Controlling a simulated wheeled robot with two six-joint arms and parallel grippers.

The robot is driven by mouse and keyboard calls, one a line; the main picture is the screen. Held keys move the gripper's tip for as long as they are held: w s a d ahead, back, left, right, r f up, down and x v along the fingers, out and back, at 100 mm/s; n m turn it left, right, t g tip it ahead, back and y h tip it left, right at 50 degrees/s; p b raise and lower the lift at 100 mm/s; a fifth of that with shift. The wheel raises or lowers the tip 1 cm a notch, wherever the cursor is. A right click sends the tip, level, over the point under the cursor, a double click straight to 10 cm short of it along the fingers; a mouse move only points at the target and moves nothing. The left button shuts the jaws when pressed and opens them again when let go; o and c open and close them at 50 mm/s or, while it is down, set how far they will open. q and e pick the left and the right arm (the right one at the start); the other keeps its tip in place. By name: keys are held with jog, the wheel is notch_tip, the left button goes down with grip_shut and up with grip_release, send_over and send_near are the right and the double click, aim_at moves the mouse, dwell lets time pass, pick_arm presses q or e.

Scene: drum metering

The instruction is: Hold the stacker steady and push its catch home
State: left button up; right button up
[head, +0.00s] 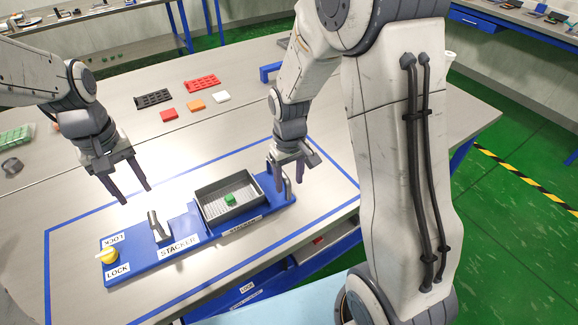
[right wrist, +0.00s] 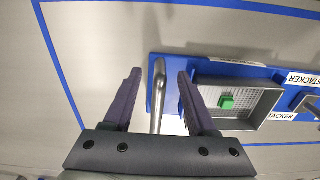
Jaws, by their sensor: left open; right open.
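The stacker is a long blue base (head: 180,262) lying on the table, with STACKER and LOCK labels. A grey tray (head: 213,212) on it holds a green block (head: 230,199). A metal lever (head: 157,226) stands mid-base, and a yellow knob (head: 107,255) sits between two LOCK labels at the left end. A metal bar handle (right wrist: 158,92) is at the other end. My right gripper (right wrist: 159,72) is open around this handle, a finger on each side, with gaps visible. My left gripper (head: 137,196) is open and empty above the table, behind the base's left part.
Blue tape (head: 60,225) outlines the area around the base. Black and red racks (head: 153,98) and red, orange and white pieces (head: 196,105) lie farther back. A green item (head: 15,138) and a dark round part (head: 12,165) are at the left. Table between is clear.

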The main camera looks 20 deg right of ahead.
aim_at(289, 186)
jog(key=shift+f, duration=2.3)
grip_shut()
